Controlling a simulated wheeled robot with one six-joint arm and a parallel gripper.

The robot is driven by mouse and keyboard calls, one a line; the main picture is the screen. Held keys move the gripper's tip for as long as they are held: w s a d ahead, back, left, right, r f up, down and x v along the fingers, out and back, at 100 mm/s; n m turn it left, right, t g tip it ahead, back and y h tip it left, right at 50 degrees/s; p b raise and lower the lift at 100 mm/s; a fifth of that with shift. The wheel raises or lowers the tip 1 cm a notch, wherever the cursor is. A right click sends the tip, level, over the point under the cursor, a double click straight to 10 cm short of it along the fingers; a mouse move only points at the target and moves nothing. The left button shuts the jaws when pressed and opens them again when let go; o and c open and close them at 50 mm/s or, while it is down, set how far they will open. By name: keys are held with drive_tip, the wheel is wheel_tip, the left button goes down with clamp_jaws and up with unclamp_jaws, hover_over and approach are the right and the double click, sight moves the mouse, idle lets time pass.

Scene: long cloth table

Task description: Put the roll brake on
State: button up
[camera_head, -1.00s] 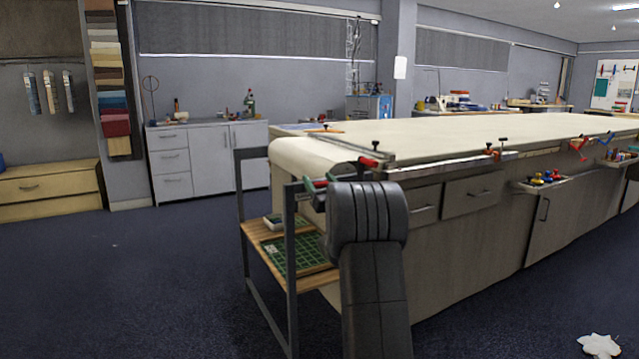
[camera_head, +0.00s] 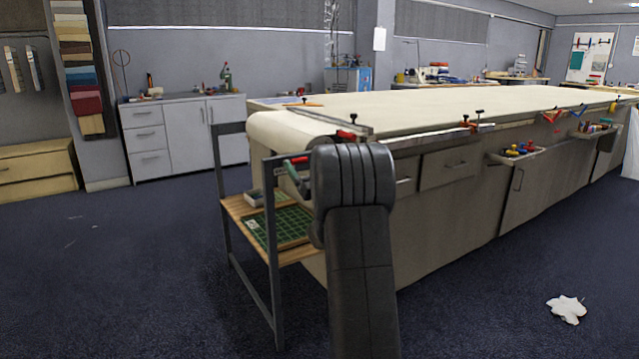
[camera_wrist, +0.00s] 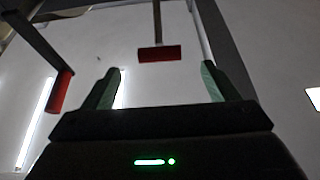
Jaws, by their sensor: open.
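The pale cloth roll (camera_head: 275,126) lies across the near left end of the long table. A short red handle (camera_head: 298,160) shows below the roll, left of my arm, and a red grip (camera_head: 346,134) shows by the table corner. In the wrist view, one red-ended lever (camera_wrist: 159,53) is ahead, between the finger lines, and another red handle (camera_wrist: 62,92) is at the left. I cannot tell which is the brake's. My gripper (camera_wrist: 160,84) is open and empty, with both red ends outside its jaws. In the head view my arm hides most of the gripper.
A dark metal frame (camera_head: 272,270) with a wooden shelf stands at the table's end, left of my arm. The shelf holds a green cutting mat (camera_head: 284,226). A clamp (camera_head: 470,123) and a small tool tray (camera_head: 517,155) are along the table's front. A white scrap (camera_head: 567,308) lies on otherwise open floor.

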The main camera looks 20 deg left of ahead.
drive_tip(key=p+v, duration=0.1)
drive_tip(key=v, duration=0.8)
drive_tip(key=shift+w+r, duration=0.1)
drive_tip(key=b+x, duration=0.2)
drive_tip(key=x, duration=1.2)
drive_tip(key=shift+a, duration=0.1)
